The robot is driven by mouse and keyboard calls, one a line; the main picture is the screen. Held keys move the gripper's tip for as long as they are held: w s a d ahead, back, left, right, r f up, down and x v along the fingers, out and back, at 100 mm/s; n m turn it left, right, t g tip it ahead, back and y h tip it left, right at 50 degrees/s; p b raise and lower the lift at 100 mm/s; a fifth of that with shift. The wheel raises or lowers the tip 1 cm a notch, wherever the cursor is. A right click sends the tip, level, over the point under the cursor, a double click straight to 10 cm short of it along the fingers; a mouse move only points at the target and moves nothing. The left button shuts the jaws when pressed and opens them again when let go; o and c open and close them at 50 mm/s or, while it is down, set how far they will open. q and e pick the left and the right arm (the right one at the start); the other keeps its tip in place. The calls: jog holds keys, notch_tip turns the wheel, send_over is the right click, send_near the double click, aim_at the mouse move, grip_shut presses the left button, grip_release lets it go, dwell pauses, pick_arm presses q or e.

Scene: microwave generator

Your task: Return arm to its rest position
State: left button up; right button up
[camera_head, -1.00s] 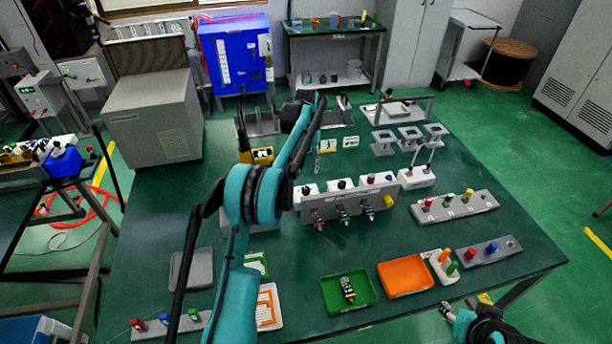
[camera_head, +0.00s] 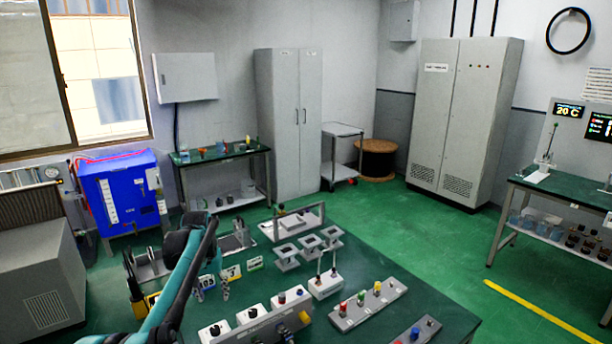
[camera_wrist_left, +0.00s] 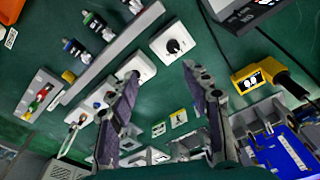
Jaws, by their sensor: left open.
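My left arm (camera_head: 178,280), teal and black, comes in from the lower left in the head view and reaches over the green workbench (camera_head: 375,268). Part of my left gripper (camera_head: 224,288) shows beside the arm near the small tags; the rest is hidden. In the left wrist view, the two fingers of my left gripper (camera_wrist_left: 163,88) are spread wide with nothing between them. My right gripper is out of view.
A switch block (camera_head: 255,322), a connector strip (camera_head: 368,305) and grey stands (camera_head: 310,245) are on the bench. A yellow tool (camera_wrist_left: 258,78) is right of the fingers in the wrist view. Green floor (camera_head: 440,235) is clear behind the bench.

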pick_arm(q)
jog(key=s+d+r+t, duration=0.1)
jog(key=s+d+r, duration=0.2)
jog(key=s, duration=0.5)
jog(key=s+d+r+t, duration=0.2)
jog(key=s+d+r, duration=0.15)
jog(key=s, duration=0.45)
jog(key=s+d+f+m+t, duration=0.1)
jog(key=s+f, duration=0.3)
jog(key=s, duration=0.4)
jog(key=s+d+f+t+b, duration=0.1)
jog(key=s+d+f, duration=0.2)
jog(key=s, duration=0.6)
jog(key=shift+d+f+m+t, duration=0.2)
jog(key=shift+f+m+t, duration=0.15)
jog(key=shift+f, duration=0.25)
